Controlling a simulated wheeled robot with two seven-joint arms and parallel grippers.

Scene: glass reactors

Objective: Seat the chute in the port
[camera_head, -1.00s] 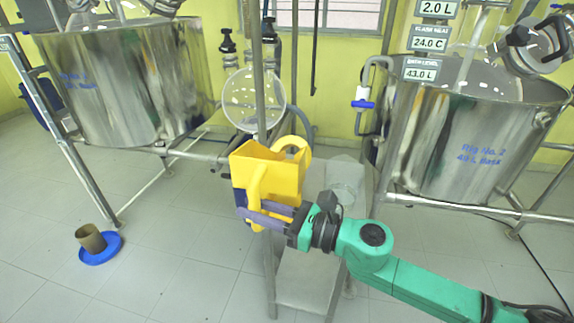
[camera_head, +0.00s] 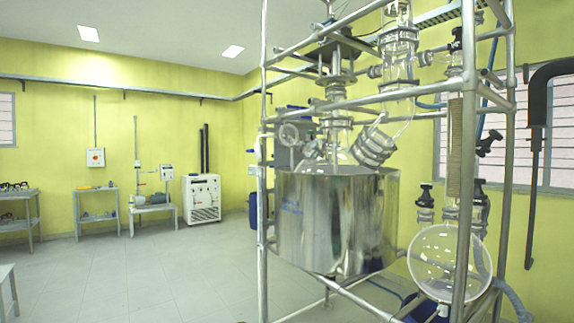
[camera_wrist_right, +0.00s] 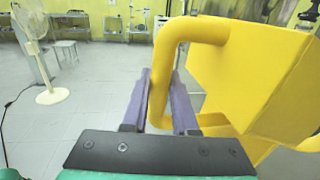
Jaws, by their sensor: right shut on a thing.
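The yellow chute (camera_wrist_right: 250,75) fills the right side of the right wrist view, and part of it is cut off by the frame. My right gripper (camera_wrist_right: 163,88) has its two purple fingers on either side of the chute's round handle (camera_wrist_right: 161,75) and is shut on it. In the head view, a steel reactor vessel (camera_head: 335,220) stands inside a tube frame. An angled fitting (camera_head: 375,147) sits at its top, but I cannot tell whether it is the port. The chute and both grippers are outside the head view.
Frame posts (camera_head: 262,170) and a round clear flask (camera_head: 450,262) stand at and beside the vessel. Tables (camera_head: 97,210) and a white cabinet unit (camera_head: 200,198) line the far wall. The floor at left is open. A white fan (camera_wrist_right: 40,50) stands left in the wrist view.

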